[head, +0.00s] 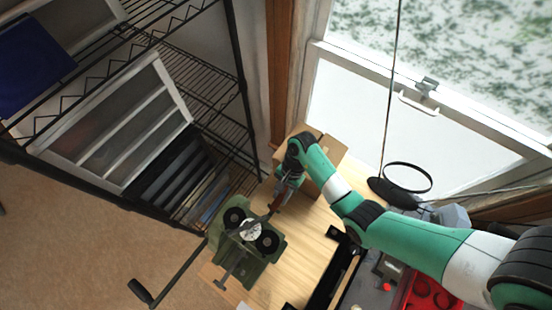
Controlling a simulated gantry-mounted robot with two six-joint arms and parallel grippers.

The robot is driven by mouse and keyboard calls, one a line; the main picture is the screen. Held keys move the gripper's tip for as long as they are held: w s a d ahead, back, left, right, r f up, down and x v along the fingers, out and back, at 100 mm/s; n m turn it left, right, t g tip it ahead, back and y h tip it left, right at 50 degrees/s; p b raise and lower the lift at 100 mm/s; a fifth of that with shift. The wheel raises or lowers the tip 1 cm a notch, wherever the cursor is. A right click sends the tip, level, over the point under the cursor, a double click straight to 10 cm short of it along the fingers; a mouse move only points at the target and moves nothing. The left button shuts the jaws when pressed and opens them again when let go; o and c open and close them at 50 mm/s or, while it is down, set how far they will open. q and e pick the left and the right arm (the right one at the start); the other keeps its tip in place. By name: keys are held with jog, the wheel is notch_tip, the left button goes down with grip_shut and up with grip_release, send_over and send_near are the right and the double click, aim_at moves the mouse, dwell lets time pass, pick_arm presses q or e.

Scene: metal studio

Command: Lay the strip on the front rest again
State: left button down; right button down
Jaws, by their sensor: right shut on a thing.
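My right gripper (276,206) is at the upper right edge of a green bending machine (262,274) with black rollers and a pale round part between them. The gripper is shut on a thin dark strip (262,217), which runs from the jaws down and left towards the rollers. The picture is too small to tell whether the strip touches the rollers or a rest. I cannot pick out the front rest with certainty. My left gripper is not in view.
A crank handle (140,291) sticks out to the lower left of the machine. A cardboard box (329,150) stands behind my right wrist. A black rail (329,276) and a red tray (432,297) lie to the right. A wire rack (245,120) stands at the left.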

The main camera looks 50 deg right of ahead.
jog(key=shift+f, duration=0.4)
jog(key=c, duration=0.6)
grip_release()
jog(key=shift+c, duration=0.2)
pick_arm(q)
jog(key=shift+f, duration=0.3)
